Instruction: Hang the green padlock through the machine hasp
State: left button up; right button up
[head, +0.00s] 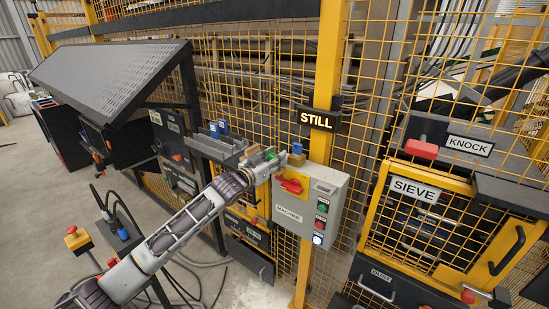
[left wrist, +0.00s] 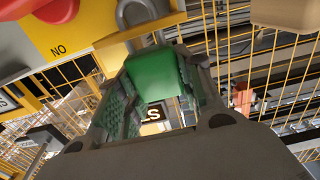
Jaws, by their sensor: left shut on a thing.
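The green padlock (left wrist: 155,75) is between the fingers of my left gripper (left wrist: 160,95) in the left wrist view, its grey shackle (left wrist: 130,14) pointing up. The gripper is shut on the padlock's body. In the head view my left gripper (head: 272,160) is at the upper left of the grey machine box (head: 322,205), which carries a red handle (head: 291,186) on a yellow plate (head: 318,187). In the left wrist view the yellow plate (left wrist: 75,38) is close to the shackle. I cannot tell whether the shackle passes through the hasp. My right gripper is not in view.
A blue block-like thing (head: 297,149) is at the top of the machine box. A grey tray (head: 212,146) is left of the gripper. Yellow mesh fence (head: 375,120) stands behind, with a lit STILL sign (head: 317,119). A SIEVE door (head: 415,189) is at right.

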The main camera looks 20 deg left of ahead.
pick_arm(q)
jog(key=shift+f+b, duration=0.3)
jog(key=shift+f, duration=0.35)
jog(key=o, duration=1.1)
jog(key=shift+o, duration=0.2)
jog(key=shift+s+a, duration=0.1)
jog(key=shift+s, duration=0.1)
jog(key=v, duration=1.1)
jog(key=shift+s, duration=0.3)
jog(key=shift+r+m, duration=0.15)
jog(key=shift+m, duration=0.35)
dwell(0.6)
